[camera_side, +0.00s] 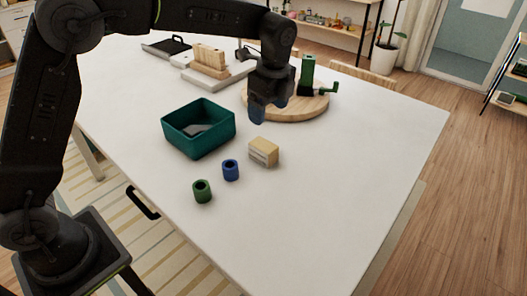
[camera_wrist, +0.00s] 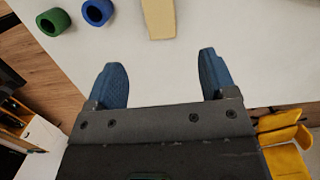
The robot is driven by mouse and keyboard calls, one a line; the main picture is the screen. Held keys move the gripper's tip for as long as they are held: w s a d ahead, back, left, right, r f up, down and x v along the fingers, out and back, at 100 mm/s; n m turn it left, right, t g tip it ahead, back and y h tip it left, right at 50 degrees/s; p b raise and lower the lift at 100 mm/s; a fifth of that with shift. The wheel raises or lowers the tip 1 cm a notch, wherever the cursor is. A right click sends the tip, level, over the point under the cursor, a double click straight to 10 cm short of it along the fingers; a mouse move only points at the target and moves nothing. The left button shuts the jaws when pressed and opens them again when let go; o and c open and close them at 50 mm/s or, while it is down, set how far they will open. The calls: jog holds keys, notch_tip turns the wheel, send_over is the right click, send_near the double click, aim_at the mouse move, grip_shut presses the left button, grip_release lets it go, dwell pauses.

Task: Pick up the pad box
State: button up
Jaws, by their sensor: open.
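The pad box (camera_side: 264,152), a small beige box with a pale label on its side, stands on the white table right of the teal bin. In the wrist view the pad box (camera_wrist: 158,18) is at the top middle, cut off by the frame edge. My gripper (camera_side: 268,110) points down beyond the box in the side view, in front of the round board. In the wrist view my gripper (camera_wrist: 159,68) has its two blue fingertips wide apart with nothing between them. The box lies ahead of the fingertips, apart from them.
A teal open bin (camera_side: 199,128) holds something dark. A blue ring (camera_side: 230,170) and a green ring (camera_side: 202,191) stand near the table's front edge. A round wooden board (camera_side: 311,106) carries a green device (camera_side: 307,75). The table (camera_side: 360,165) is clear to the right.

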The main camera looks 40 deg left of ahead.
aim_at(263, 145)
jog(key=f, duration=0.4)
jog(key=a+f, duration=0.1)
jog(key=f, duration=0.9)
jog(key=shift+a, duration=0.4)
jog(key=c, duration=1)
